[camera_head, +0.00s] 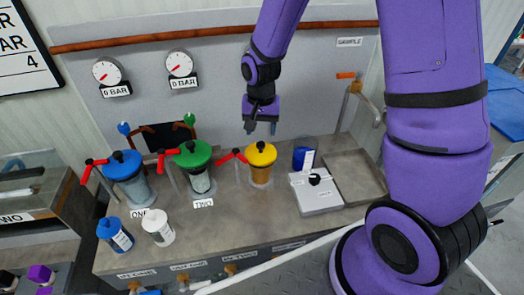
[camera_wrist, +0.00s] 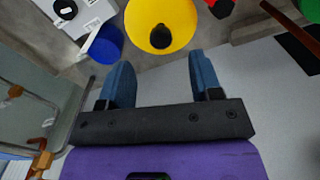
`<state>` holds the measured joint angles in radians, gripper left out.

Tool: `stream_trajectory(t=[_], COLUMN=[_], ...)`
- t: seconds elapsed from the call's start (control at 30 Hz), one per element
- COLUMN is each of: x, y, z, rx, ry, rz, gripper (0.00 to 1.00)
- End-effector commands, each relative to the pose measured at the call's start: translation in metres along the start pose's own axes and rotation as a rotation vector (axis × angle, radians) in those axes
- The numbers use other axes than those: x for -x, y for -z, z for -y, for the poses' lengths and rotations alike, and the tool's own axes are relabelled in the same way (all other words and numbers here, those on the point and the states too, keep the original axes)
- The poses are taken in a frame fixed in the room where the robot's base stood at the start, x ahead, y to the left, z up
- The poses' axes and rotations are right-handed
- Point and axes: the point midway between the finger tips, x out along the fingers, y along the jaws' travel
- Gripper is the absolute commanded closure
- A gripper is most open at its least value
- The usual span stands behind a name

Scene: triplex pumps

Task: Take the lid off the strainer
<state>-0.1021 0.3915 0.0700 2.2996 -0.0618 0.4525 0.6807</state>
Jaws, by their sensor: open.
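Three clear vessels with coloured lids stand in a row on the grey bench. They carry a blue lid (camera_head: 123,164), a green lid (camera_head: 192,153) and a yellow lid (camera_head: 260,154), each with a dark knob on top. The frames do not show which one is named the strainer. My gripper (camera_head: 262,129) is open and empty, pointing down above and slightly behind the yellow lid. In the wrist view, my fingers (camera_wrist: 160,62) are spread apart, with the yellow lid (camera_wrist: 175,20) and its black knob just beyond their tips. No finger touches the lid there.
Red handles (camera_head: 232,155) stand beside the vessels. A white box with a black knob (camera_head: 317,195), a blue can (camera_head: 303,155) and a shallow grey tray (camera_head: 372,186) are to the right. Blue (camera_head: 114,234) and white (camera_head: 158,228) bottles stand in front. Gauges (camera_head: 180,65) hang behind.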

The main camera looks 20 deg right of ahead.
Motion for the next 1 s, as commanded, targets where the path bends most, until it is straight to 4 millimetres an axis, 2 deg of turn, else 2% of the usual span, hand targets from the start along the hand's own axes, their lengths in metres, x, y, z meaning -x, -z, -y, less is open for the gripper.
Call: stream_trajectory(t=[0.1, 0.27, 0.6, 0.93, 0.97, 1.0], x=[-0.011, -0.019, -0.060, -0.066, -0.066, -0.066], y=[-0.001, -0.001, -0.002, -0.001, -0.001, -0.001], z=[0.000, 0.000, 0.000, 0.000, 0.000, 0.000], rx=[0.000, -0.001, -0.001, 0.000, 0.000, 0.000], ry=[-0.001, 0.000, -0.001, 0.000, 0.000, 0.000], rz=[0.001, 0.001, 0.002, 0.000, 0.000, 0.000], gripper=[0.42, 0.42, 0.42, 0.42, 0.44, 0.53])
